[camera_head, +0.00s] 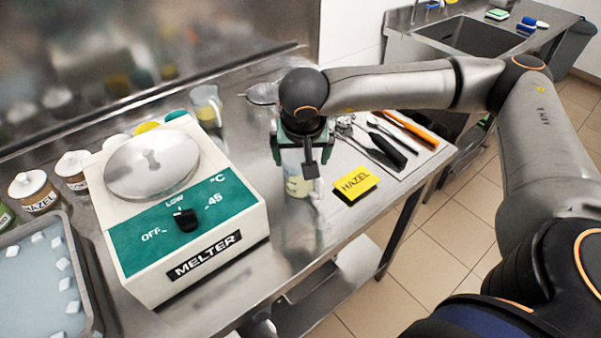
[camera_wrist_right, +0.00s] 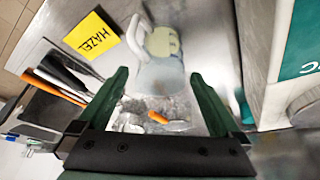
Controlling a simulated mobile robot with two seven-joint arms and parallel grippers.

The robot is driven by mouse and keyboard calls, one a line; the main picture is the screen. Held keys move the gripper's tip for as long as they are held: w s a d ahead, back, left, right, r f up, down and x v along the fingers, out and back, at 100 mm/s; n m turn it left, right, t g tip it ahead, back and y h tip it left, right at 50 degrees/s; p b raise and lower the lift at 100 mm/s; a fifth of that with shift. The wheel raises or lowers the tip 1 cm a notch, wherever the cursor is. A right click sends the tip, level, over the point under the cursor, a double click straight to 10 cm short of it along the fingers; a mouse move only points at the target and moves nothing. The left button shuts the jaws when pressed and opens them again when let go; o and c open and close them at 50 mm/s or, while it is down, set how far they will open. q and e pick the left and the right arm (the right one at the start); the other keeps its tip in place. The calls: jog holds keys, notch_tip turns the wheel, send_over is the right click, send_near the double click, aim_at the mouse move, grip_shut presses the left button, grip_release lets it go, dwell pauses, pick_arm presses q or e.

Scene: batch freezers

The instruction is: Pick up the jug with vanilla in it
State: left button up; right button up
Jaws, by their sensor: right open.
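A clear jug (camera_head: 298,186) with pale yellow contents stands on the steel counter, right of the melter. In the right wrist view the jug (camera_wrist_right: 162,68) shows its pale yellow contents and a white handle. My right gripper (camera_head: 303,160) is above and around its upper part in the head view, hiding its top. In the wrist view the green fingers of this gripper (camera_wrist_right: 162,85) are spread apart, with the jug between and beyond their tips; I see no contact. A second clear jug (camera_head: 207,108) with yellowish contents stands behind the melter. My left gripper is out of view.
The white melter (camera_head: 195,260) with a steel lid stands close left. A yellow HAZEL sign (camera_head: 356,184) is just right of the jug. Tools (camera_head: 385,145) lie behind it on a pale mat. The counter's front edge is near. Labelled jars (camera_head: 33,190) stand at far left.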

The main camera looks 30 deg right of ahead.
aim_at(299, 172)
jog(key=p+x, duration=0.1)
jog(key=x, duration=0.6)
jog(key=shift+w+a+f, duration=0.1)
jog(key=shift+f, duration=0.25)
jog(key=shift+c, duration=0.2)
jog(key=c, duration=1.1)
